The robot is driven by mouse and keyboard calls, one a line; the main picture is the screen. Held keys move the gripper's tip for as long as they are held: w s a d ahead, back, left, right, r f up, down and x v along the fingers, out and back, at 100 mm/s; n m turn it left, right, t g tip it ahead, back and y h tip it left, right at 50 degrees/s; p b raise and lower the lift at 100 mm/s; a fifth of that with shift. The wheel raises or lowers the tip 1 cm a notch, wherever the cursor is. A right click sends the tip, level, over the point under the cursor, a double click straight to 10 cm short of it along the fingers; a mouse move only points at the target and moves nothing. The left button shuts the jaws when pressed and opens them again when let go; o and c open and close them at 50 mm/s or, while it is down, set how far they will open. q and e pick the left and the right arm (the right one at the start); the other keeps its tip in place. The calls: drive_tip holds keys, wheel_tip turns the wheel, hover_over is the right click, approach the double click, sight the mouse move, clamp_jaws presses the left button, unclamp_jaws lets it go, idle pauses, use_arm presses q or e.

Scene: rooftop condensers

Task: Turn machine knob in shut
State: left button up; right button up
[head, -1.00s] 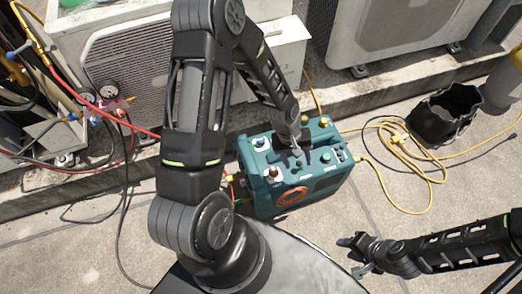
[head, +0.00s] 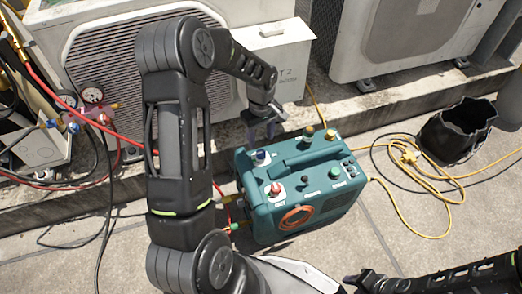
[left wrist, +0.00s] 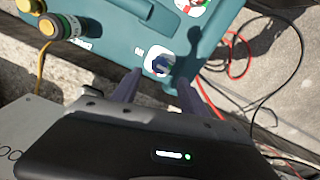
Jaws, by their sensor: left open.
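The teal machine (head: 325,200) stands on the paving in the head view. Its blue in knob (head: 261,157) is at the back left of its top, and a red out knob (head: 275,190) is nearer the front. My left gripper (head: 260,133) is open just behind the blue knob. In the left wrist view the blue knob (left wrist: 160,65) shows close to the tips of my left gripper (left wrist: 156,76), roughly between them; contact cannot be told. My right gripper (head: 354,279) is low at the front, away from the machine, its jaws unclear.
Condenser units and a concrete ledge are behind the machine. Gauges (head: 85,110) with red and black hoses are at the left. A yellow hose (head: 410,158) and a black bucket (head: 458,128) are at the right.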

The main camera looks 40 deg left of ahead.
sight(261, 152)
use_arm(q)
wheel_tip(261, 152, down, 7)
drive_tip(key=shift+f+b, duration=0.15)
drive_tip(key=shift+b, duration=1.05)
clamp_jaws()
